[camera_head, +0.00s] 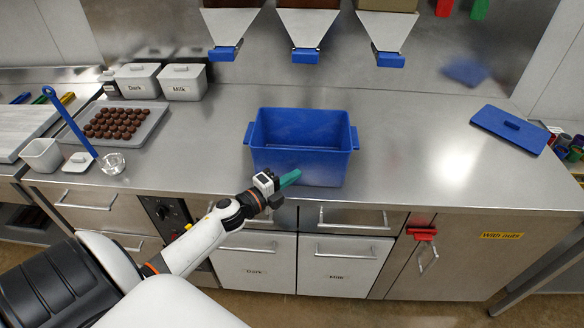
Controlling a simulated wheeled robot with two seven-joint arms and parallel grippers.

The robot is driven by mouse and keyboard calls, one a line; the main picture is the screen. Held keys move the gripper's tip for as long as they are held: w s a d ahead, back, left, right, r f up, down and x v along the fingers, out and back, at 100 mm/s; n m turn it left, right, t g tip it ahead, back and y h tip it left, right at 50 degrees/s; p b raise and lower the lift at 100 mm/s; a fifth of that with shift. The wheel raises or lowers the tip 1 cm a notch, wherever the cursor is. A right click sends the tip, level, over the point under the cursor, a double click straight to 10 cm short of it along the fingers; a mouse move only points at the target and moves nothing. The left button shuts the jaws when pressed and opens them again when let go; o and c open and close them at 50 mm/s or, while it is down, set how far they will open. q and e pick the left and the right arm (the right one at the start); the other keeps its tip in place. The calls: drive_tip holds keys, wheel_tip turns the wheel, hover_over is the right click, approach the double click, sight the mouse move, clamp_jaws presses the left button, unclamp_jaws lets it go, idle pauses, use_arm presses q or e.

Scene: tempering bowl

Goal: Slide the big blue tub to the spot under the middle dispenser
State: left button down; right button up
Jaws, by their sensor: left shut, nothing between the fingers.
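The big blue tub (298,164) stands upright and open on the steel counter, and looks empty. It is below the middle dispenser (306,29), whose blue outlet hangs above and behind the tub's back rim. My left gripper (290,178) is shut with nothing held. Its green fingertips are at the tub's front wall near the lower left; I cannot tell whether they touch it. My right gripper is not in view.
A tray of chocolates (112,124), two white lidded containers (183,82) and a ladle (112,163) are on the left. A blue lid (510,128) lies at the right. The counter between tub and lid is clear.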

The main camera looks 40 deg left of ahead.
use_arm(q)
drive_tip(key=shift+w+a, duration=0.55)
drive_tip(key=shift+w, duration=0.25)
